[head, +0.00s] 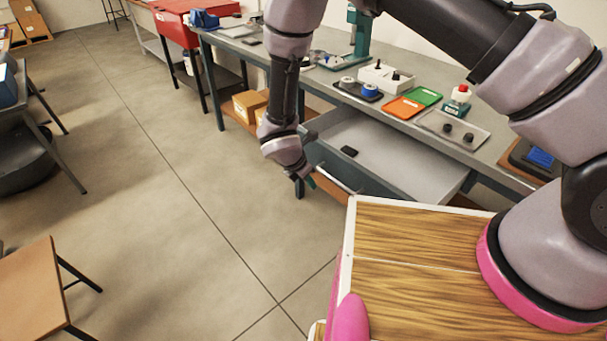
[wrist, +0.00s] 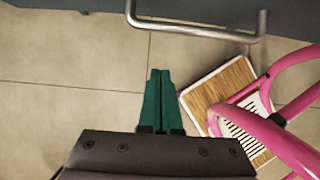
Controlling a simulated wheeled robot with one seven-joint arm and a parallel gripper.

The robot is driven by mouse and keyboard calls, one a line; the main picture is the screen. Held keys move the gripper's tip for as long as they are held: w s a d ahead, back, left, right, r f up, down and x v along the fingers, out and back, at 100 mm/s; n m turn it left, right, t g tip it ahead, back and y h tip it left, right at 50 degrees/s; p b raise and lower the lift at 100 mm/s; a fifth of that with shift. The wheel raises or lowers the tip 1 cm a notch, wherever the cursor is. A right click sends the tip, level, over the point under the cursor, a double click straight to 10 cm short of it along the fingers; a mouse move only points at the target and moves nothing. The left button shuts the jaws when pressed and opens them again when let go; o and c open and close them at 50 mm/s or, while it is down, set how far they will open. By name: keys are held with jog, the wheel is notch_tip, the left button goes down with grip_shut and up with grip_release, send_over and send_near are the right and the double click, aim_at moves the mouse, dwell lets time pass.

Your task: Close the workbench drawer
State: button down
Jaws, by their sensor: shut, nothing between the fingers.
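The workbench drawer (head: 400,158) is pulled out from under the workbench (head: 325,82), and its light grey inside shows. A small black object (head: 349,151) lies in it near the front. The drawer's metal bar handle (head: 333,181) is on its front; it also crosses the top of the wrist view (wrist: 200,31), against the dark grey drawer front (wrist: 285,12). My gripper (head: 309,182) is outside the drawer, near the left end of the handle. In the wrist view its green fingers (wrist: 160,72) are together and empty, with a visible gap in the picture between their tips and the handle.
Cardboard boxes (head: 248,105) sit on the lower shelf. The floor (head: 170,180) left of the drawer is clear. A brown-topped stool (head: 35,295) stands at lower left.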

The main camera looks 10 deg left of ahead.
jog(key=shift+w+d+r, duration=0.3)
jog(key=shift+w+d, duration=0.2)
jog(key=shift+w, duration=0.25)
jog(key=shift+w+d+r, duration=0.25)
jog(key=shift+w+d, duration=0.25)
jog(key=shift+w, duration=0.2)
send_over(373, 154)
jog(key=shift+w, duration=0.15)
